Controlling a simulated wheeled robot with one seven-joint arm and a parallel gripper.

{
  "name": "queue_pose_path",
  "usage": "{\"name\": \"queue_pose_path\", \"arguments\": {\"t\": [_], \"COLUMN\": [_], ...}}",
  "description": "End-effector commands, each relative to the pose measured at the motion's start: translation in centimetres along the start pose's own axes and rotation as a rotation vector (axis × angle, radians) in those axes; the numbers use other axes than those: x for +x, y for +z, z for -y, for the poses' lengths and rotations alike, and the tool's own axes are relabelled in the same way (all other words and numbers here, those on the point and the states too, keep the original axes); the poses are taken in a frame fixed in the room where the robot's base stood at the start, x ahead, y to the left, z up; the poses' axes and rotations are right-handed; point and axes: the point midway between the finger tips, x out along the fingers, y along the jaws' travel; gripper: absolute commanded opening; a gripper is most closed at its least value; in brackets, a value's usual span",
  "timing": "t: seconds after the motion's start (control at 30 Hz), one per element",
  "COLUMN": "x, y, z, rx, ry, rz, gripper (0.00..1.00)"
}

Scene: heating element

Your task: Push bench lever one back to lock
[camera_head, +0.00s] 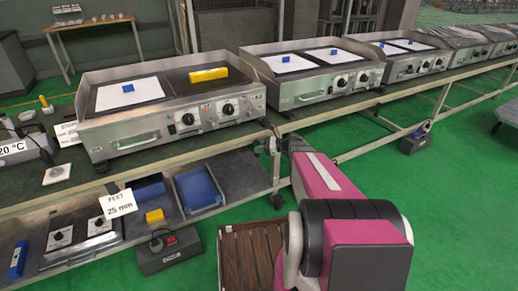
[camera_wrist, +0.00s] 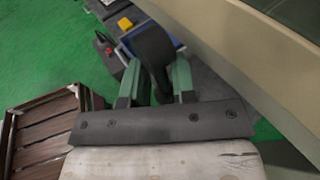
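In the wrist view a black lever-like part (camera_wrist: 153,48) stands between the two green fingers of my gripper (camera_wrist: 155,80). Its wide upper part fills the space at the fingertips, and a narrow gap shows beside its lower part. I cannot tell whether the fingers press on it. In the head view my gripper (camera_head: 270,145) is at the front edge of the bench (camera_head: 330,110), by a bench leg, below the right corner of the nearest griddle (camera_head: 160,105). The lever is not clearly visible there, and its lock is not identifiable.
More griddles (camera_head: 315,75) line the bench to the right. A brown slatted crate (camera_head: 245,250) stands beside my arm. Green floor (camera_head: 440,190) is open at right.

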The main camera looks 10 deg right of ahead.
Motion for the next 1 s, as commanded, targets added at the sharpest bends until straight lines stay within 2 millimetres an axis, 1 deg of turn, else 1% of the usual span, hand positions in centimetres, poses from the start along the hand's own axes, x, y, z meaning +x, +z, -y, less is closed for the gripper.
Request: {"name": "queue_pose_path", "arguments": {"t": [0.17, 0.27, 0.37, 0.7, 0.9, 1.0], "x": [-0.1, -0.8, -2.2, -8.2, -10.3, -10.7], "y": [0.0, 0.0, 0.0, 0.0, 0.0, 0.0], "z": [0.0, 0.0, 0.0, 0.0, 0.0, 0.0], "rx": [0.0, 0.0, 0.0, 0.0, 0.0, 0.0], "ry": [0.0, -0.001, -0.003, -0.002, -0.001, 0.0], "rz": [-0.001, -0.001, -0.001, -0.001, 0.0, 0.0], "gripper": [0.25, 0.25, 0.25, 0.25, 0.25, 0.25]}}
